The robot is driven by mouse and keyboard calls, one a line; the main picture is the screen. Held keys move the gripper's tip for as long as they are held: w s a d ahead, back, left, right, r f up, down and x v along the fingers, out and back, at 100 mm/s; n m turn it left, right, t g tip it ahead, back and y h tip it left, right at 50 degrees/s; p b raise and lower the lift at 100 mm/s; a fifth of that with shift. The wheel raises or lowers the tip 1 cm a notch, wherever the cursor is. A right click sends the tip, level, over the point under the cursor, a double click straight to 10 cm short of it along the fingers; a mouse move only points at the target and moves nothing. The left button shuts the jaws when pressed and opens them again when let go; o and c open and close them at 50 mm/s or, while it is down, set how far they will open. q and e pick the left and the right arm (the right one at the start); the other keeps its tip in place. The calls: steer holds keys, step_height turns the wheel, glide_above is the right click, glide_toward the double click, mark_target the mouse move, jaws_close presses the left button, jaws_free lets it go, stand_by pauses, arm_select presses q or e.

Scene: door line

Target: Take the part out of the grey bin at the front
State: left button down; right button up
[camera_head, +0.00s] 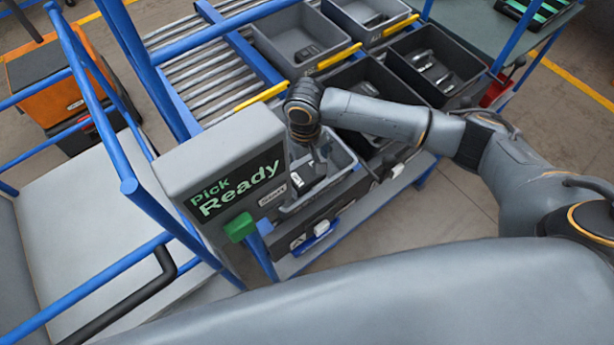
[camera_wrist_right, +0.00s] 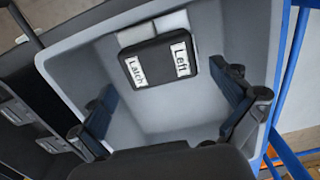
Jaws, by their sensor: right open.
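The grey bin (camera_head: 343,158) stands at the front of the rack, beside the grey display box. In the right wrist view the same bin (camera_wrist_right: 228,32) fills most of the picture. A dark part (camera_wrist_right: 150,72) with white labels reading "Left" and "Latch" lies in it near the far wall. My right gripper (camera_head: 310,165) points down into the bin. Its two fingers (camera_wrist_right: 165,84) are spread apart, one on each side of the part's width, with nothing between them gripped. In the head view my gripper partly hides the part. My left gripper is not in view.
The display box (camera_head: 222,165) reads "Pick Ready", with a green button (camera_head: 240,228) below. Several dark bins with parts stand behind, including one bin (camera_head: 435,65) at the back right. A roller conveyor (camera_head: 205,80) and blue rails (camera_head: 130,190) lie to the left.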

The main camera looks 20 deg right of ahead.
mark_target(308, 176)
steer(key=f, duration=0.2)
steer(key=s+f+p, duration=0.1)
steer(key=shift+d+f, duration=0.25)
steer(key=shift+f, duration=0.6)
steer(key=shift+r, duration=0.1)
steer(key=c, duration=1.4)
